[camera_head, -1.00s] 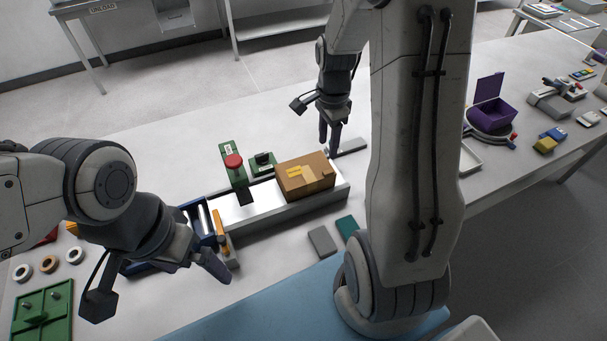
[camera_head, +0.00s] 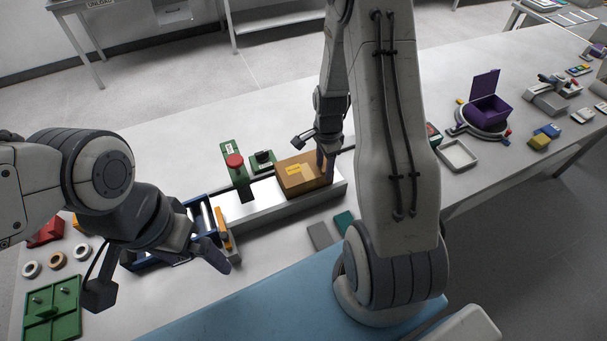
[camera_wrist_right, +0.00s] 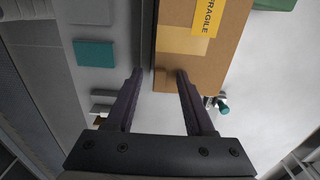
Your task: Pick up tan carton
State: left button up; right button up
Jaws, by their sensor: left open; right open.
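The tan carton (camera_head: 298,180) with a yellow label lies on the right end of a pale conveyor bed. Its FRAGILE label shows in the right wrist view, where the carton (camera_wrist_right: 230,55) fills the upper right. My right gripper (camera_head: 325,165) is open at the carton's right end. In the right wrist view its fingers (camera_wrist_right: 160,76) point at the carton's near corner, one overlapping the carton and the other beside it. I cannot tell whether they touch it. My left gripper (camera_head: 218,252) is open near the conveyor's left end, away from the carton.
A red button on a green post (camera_head: 235,161) stands behind the conveyor (camera_head: 262,211). A blue roller frame (camera_head: 203,218) is at its left end. Grey and teal blocks (camera_head: 320,236) lie in front. A purple box (camera_head: 489,108) and white tray (camera_head: 458,154) are at right.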

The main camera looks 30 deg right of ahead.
grip_shut()
dwell(1.4)
